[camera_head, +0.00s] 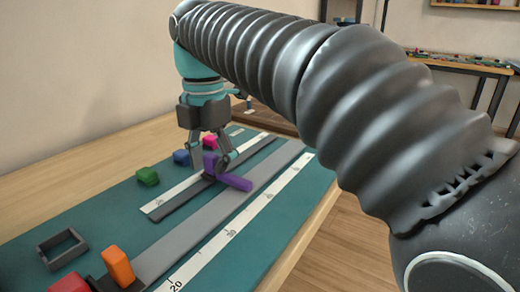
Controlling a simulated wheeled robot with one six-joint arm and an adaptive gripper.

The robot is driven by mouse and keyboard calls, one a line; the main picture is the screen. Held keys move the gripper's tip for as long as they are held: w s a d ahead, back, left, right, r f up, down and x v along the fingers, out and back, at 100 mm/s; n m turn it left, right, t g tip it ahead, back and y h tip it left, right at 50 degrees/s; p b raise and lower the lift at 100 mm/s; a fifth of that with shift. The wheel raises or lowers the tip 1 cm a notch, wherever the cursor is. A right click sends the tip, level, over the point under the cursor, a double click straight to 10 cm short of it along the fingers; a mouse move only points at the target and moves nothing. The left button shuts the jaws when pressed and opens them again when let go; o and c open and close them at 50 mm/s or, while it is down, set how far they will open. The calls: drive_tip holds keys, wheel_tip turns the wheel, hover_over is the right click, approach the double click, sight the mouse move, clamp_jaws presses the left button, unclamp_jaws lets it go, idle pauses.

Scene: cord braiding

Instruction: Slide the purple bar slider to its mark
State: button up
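The purple bar slider (235,182) lies across a dark rail and a grey strip in the middle of the teal mat (110,216). It has an upright purple block at its left end. My gripper (211,168) points down over this block, with one finger on each side of it. I cannot tell whether the fingers touch the block or stand slightly apart from it. White scales with ticks and numbers (231,233) run along the strips. I cannot make out which mark belongs to the purple slider.
An orange block (117,266), a red block (70,284) and a dark square frame (62,250) are at the front left. My arm covers the right side.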

drive_tip(key=shift+d+r, duration=0.1)
drive_tip(key=shift+r, duration=0.1)
idle(0.4)
wheel_tip(320, 180, up, 5)
drive_tip(key=p, duration=0.5)
drive_tip(key=shift+f, duration=0.2)
drive_tip(key=shift+r, duration=1.15)
